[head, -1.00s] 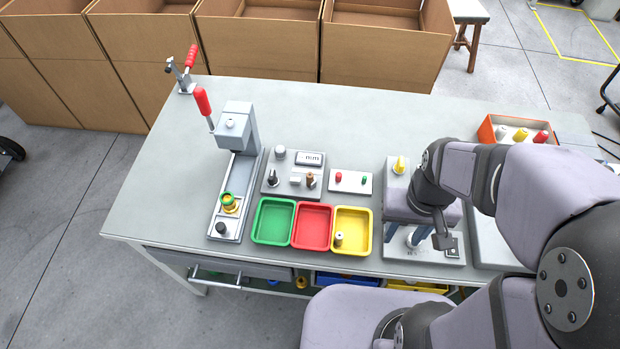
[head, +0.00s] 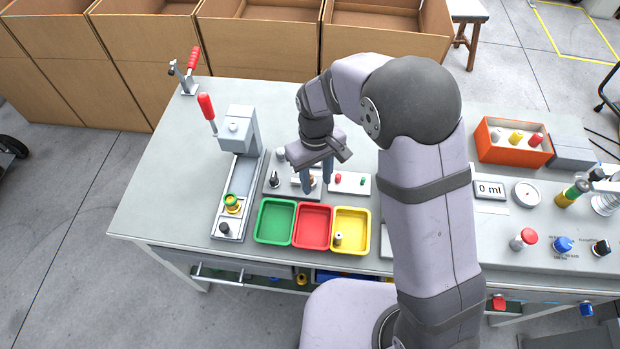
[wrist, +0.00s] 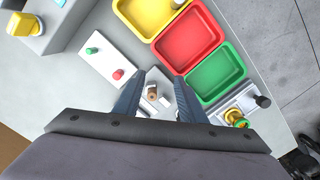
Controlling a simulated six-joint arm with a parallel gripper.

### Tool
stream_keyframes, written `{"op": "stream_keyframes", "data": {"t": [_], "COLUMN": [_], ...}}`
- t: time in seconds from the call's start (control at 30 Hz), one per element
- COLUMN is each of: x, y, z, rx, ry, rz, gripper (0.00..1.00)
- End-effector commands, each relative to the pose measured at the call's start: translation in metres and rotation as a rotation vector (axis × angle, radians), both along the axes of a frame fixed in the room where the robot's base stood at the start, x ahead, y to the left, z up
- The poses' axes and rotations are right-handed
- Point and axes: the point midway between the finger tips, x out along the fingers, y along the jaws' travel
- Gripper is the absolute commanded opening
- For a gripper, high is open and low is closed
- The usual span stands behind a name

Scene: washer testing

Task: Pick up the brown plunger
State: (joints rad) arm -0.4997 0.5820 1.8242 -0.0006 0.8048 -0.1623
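The brown plunger (head: 312,181) stands on the grey fixture plate behind the red tray. In the head view it is partly hidden by my gripper. My gripper (head: 317,184) points down over that plate, with its two blue-grey fingers apart. In the wrist view the brown plunger's round top (wrist: 153,92) shows between the open fingers (wrist: 162,78), closer to the left one. Nothing is held. I cannot tell how far the fingertips are above the plate.
Green (head: 274,221), red (head: 313,227) and yellow (head: 351,231) trays line the front. A black-topped pin (head: 273,179) stands left of the gripper. A white plate with red and green pins (head: 350,182) lies to the right. A press with a red handle (head: 207,106) stands at left.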

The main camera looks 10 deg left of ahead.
Motion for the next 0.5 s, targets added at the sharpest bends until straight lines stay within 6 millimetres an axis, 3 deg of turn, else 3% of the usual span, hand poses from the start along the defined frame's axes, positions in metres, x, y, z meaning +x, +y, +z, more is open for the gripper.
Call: {"op": "stream_keyframes", "data": {"t": [0.03, 0.13, 0.3, 0.5], "x": [0.021, 0.047, 0.041, 0.040], "y": [0.011, 0.025, 0.021, 0.020], "z": [0.014, 0.037, 0.037, 0.037], "rx": [0.024, 0.052, 0.043, 0.043], "ry": [-0.041, -0.090, -0.058, -0.054], "rz": [0.037, 0.136, 0.277, 0.325], "gripper": [0.37, 0.37, 0.37, 0.37]}}
